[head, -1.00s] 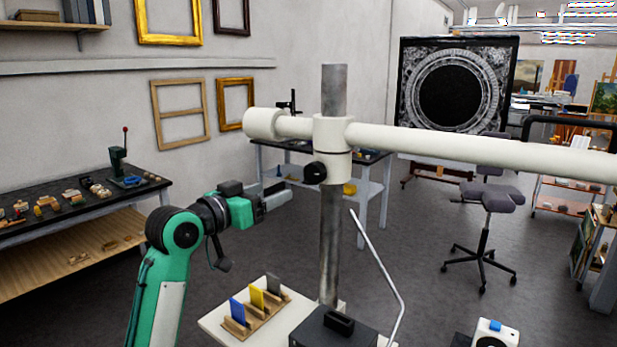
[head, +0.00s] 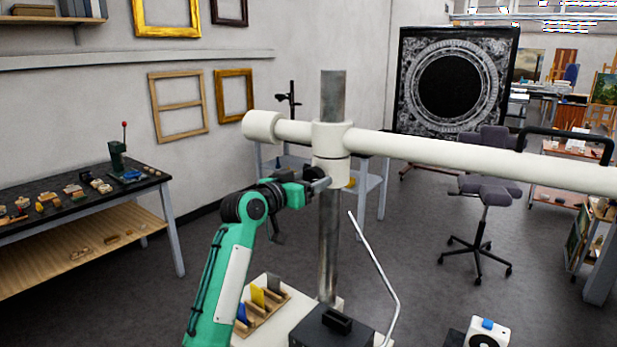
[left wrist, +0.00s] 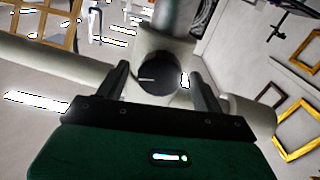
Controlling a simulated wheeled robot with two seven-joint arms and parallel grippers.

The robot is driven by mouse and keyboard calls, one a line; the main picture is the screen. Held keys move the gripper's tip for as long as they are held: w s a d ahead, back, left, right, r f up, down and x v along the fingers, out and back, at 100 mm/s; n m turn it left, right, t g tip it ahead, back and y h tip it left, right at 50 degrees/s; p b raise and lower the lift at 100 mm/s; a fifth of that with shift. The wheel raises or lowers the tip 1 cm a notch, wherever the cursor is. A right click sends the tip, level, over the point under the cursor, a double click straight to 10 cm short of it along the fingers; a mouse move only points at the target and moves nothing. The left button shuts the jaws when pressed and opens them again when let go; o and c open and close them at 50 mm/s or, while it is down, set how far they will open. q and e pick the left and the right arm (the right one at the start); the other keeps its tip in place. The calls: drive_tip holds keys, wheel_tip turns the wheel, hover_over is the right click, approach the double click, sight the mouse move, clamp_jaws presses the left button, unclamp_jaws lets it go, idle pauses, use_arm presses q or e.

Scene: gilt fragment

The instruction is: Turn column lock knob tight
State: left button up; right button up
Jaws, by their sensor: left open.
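The lock knob is round and black with a pale index line. In the left wrist view the knob (left wrist: 157,80) lies between my two finger tips, on the white collar. In the head view it is mostly hidden behind my left gripper (head: 323,183), which is at the lower part of the white collar (head: 330,140). The collar sits around the grey metal column (head: 328,250). My left gripper (left wrist: 160,78) is open, with one finger on each side of the knob; I cannot tell whether they touch it. My right gripper is not in view.
A long white horizontal arm (head: 450,155) runs from the collar to the right. A bent metal rod (head: 380,265) rises right of the column. A rack with coloured cards (head: 260,297) stands below my arm. A workbench (head: 80,205) is at left.

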use_arm(q)
drive_tip(key=c, duration=1)
drive_tip(key=shift+f, duration=0.1)
